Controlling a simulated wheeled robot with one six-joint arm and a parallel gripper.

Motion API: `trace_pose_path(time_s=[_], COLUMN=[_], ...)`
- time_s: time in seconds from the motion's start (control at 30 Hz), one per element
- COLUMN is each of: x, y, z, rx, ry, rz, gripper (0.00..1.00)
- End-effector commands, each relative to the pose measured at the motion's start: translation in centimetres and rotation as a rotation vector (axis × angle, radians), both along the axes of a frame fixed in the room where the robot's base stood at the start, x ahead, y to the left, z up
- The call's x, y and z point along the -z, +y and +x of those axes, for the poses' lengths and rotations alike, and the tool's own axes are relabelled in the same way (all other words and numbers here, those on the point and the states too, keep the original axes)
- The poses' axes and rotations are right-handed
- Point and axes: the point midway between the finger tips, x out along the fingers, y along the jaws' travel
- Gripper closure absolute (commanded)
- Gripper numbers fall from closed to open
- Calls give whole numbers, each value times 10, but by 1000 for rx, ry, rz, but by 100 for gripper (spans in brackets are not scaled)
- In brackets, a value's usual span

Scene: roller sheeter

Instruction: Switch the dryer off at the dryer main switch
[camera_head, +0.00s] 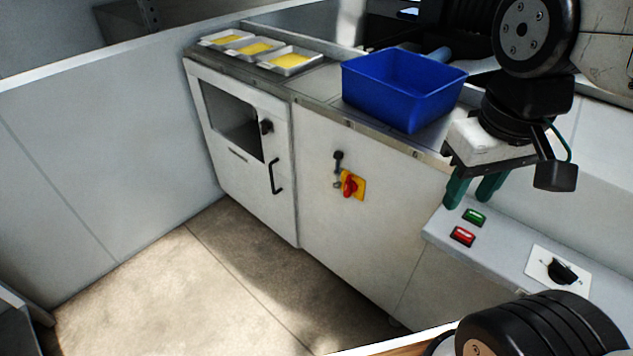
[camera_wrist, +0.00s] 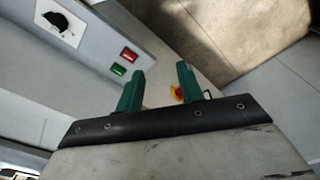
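The dryer main switch (camera_head: 351,185) is a red rotary knob on a yellow plate, on the white cabinet front right of the windowed dryer door (camera_head: 243,150). In the wrist view the switch (camera_wrist: 177,94) shows small beyond the fingers, partly covered by the right finger. The knob's exact setting is too small to read. My gripper (camera_head: 471,190) has two green fingers that point down, spread apart with nothing between them. It is to the right of the switch in the head view, apart from it. The fingers (camera_wrist: 160,76) also show in the wrist view.
A green button (camera_head: 474,217), a red button (camera_head: 462,236) and a black rotary knob (camera_head: 562,271) sit on the grey panel near my gripper. A blue bin (camera_head: 400,88) and trays with yellow contents (camera_head: 290,60) stand on the counter. The floor (camera_head: 190,285) before the cabinet is clear.

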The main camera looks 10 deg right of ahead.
Motion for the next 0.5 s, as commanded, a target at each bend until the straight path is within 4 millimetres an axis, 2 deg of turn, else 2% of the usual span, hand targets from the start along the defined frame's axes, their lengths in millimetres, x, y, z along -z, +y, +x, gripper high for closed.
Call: trace_pose_path(time_s=[0.17, 0.37, 0.5], x=[10, 28, 46], y=[-16, -33, -38], z=[27, 77, 117], rx=[-99, -280, -418], ry=[149, 354, 480], rz=[-141, -374, -543], gripper=[63, 63, 63])
